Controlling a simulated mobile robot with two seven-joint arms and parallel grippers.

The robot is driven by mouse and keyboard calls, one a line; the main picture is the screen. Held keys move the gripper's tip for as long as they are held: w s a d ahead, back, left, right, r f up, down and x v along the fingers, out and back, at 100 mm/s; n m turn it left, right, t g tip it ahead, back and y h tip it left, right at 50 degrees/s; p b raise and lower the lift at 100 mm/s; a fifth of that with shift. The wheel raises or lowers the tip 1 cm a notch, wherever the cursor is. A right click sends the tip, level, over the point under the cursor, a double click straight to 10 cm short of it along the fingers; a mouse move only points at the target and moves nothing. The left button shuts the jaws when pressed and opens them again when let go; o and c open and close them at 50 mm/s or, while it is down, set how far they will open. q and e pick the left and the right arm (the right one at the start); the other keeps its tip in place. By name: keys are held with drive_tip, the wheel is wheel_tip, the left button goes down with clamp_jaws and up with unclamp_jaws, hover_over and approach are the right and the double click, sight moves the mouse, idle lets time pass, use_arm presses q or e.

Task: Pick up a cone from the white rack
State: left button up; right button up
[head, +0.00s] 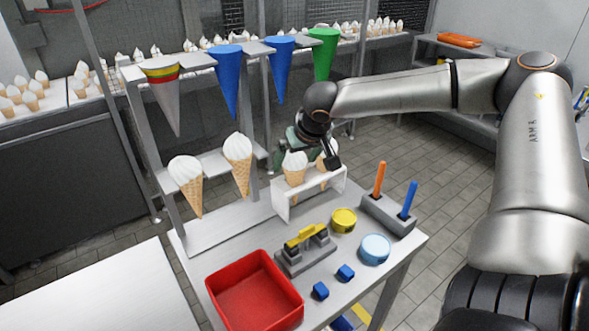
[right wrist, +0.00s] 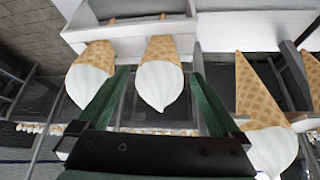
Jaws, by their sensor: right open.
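The white rack (head: 283,206) stands on the grey table and holds two white-topped cones. The left cone (head: 294,168) shows well; the right cone (head: 321,181) is partly hidden by my right gripper (head: 309,158). In the right wrist view my right gripper (right wrist: 160,68) is open and empty. One rack cone (right wrist: 160,84) lies between its fingers, apart from both as far as I can tell. The other rack cone (right wrist: 90,75) is outside the left-hand finger. The rack (right wrist: 130,32) shows at the top there. My left gripper is not in view.
Two larger cones (head: 187,172) (head: 238,150) hang in a grey shelf left of the rack. Blue (head: 229,80), green (head: 323,55) and striped funnels hang above. A red tray (head: 253,292), yellow lid (head: 343,220) and stick holder (head: 388,214) sit in front and right.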

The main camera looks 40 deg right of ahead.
drive_tip(key=shift+x, duration=1.15)
drive_tip(key=c, duration=0.9)
drive_tip(key=shift+r, duration=0.1)
